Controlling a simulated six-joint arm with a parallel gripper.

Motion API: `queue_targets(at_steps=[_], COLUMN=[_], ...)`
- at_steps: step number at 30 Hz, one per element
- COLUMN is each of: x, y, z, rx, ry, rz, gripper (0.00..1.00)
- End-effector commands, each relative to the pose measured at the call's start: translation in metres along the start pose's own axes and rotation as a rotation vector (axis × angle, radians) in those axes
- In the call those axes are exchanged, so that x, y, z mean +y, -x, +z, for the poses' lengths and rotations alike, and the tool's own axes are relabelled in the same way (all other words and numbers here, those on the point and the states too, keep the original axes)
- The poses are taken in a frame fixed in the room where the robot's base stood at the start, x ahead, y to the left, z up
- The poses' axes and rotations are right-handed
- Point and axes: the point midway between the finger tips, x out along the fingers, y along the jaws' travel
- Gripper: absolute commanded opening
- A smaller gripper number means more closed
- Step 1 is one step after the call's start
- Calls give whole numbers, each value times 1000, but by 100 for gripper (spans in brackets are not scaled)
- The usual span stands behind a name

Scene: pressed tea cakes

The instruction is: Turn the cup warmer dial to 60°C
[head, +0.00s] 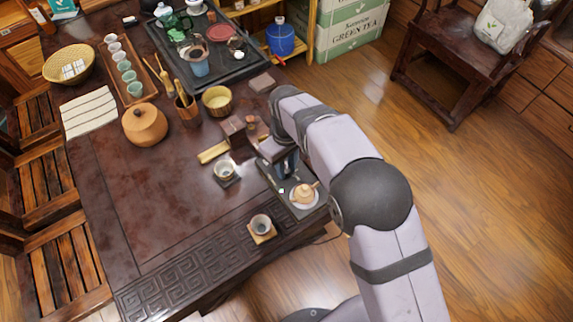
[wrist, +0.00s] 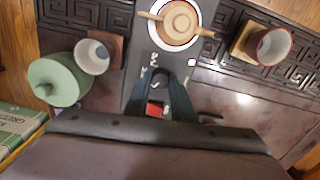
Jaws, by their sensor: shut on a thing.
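The cup warmer (head: 270,178) is a dark slab near the table's right edge. A tan teapot (head: 304,190) sits on its pale round plate (head: 293,203); the teapot also shows at the top of the wrist view (wrist: 178,22). White marks (wrist: 158,62) are printed on the slab in front of the plate. My gripper (wrist: 160,95) is over this marked part, with its dark fingers on either side of the dial, which they mostly hide. A small red patch (wrist: 154,108) shows between the fingers. I cannot read the dial's setting.
A cup (head: 262,222) on a wooden coaster and another cup (head: 225,168) on a dark coaster stand near the warmer. In the wrist view, a green lidded vessel (wrist: 57,85) and a cup (wrist: 91,57) stand at left. The table's left middle is clear.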

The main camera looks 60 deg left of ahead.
Motion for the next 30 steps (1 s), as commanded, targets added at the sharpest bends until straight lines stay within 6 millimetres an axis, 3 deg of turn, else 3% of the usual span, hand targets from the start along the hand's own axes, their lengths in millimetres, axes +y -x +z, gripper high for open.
queue_targets(at_steps=[30], x=[2], y=[2], z=[-2], rx=[6], ry=[-833], rz=[0], gripper=[0])
